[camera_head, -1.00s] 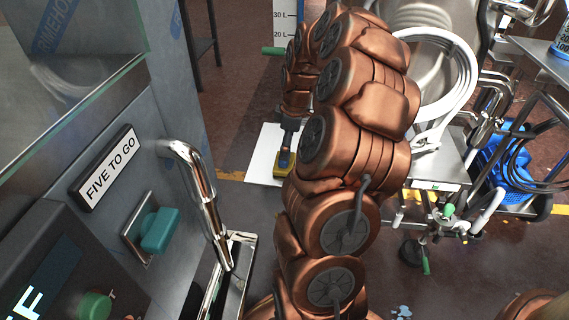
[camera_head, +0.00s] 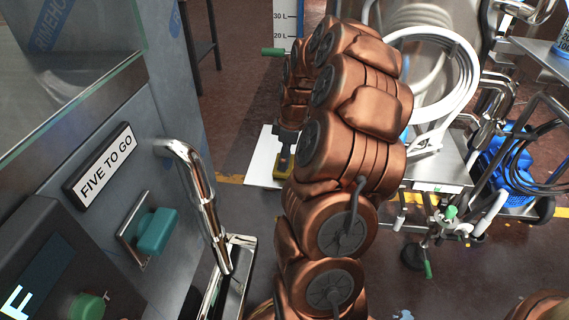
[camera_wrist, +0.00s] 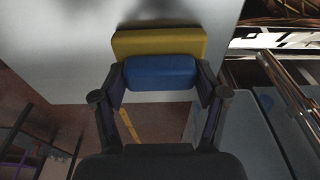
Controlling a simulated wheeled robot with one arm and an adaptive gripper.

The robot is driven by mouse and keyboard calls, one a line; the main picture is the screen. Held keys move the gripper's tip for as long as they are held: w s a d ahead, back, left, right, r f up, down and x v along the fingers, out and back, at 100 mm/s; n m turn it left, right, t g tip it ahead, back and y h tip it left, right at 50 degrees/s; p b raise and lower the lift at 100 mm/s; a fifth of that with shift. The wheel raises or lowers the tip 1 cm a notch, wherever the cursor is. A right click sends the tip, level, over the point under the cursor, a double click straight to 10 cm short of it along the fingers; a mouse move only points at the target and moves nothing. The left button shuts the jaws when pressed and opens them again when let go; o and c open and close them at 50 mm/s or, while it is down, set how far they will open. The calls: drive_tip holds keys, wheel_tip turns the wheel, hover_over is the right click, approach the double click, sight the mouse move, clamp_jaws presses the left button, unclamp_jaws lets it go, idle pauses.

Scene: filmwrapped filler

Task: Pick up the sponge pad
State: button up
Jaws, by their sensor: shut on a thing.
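The sponge pad (camera_wrist: 160,43) shows in the wrist view as a yellow block with a blue block on its near side. My gripper (camera_wrist: 162,80) has one finger on each side of the blue part and is shut on it. The yellow part sticks out beyond the fingertips. In the head view the sponge pad (camera_head: 283,165) is a small yellow patch at the end of my copper-coloured arm, over a white board (camera_head: 260,165). My arm hides part of the gripper there. I cannot tell whether the pad touches the board.
A grey machine with a chrome handle (camera_head: 196,185) and a teal knob (camera_head: 157,231) stands close on the left. On the right are a metal cart with a coiled white hose (camera_head: 465,85) and a blue basket (camera_head: 507,170). Dark red floor shows between them.

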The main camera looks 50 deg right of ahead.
drive_tip(key=c, duration=0.3)
drive_tip(key=shift+r, duration=0.1)
drive_tip(key=shift+s+a+r+p, duration=0.1)
drive_tip(key=shift+r+p, duration=0.65)
drive_tip(key=shift+r, duration=1)
drive_tip(key=s+a, duration=0.3)
drive_tip(key=s, duration=0.1)
drive_tip(key=s+a+r+p, duration=0.1)
drive_tip(key=s+a, duration=0.2)
drive_tip(key=s, duration=0.1)
drive_tip(key=s+a+p, duration=0.1)
drive_tip(key=s+a, duration=0.2)
drive_tip(key=s, duration=0.1)
drive_tip(key=shift+s+a+r, duration=0.15)
drive_tip(key=shift+s+a, duration=0.1)
drive_tip(key=shift+a, duration=0.05)
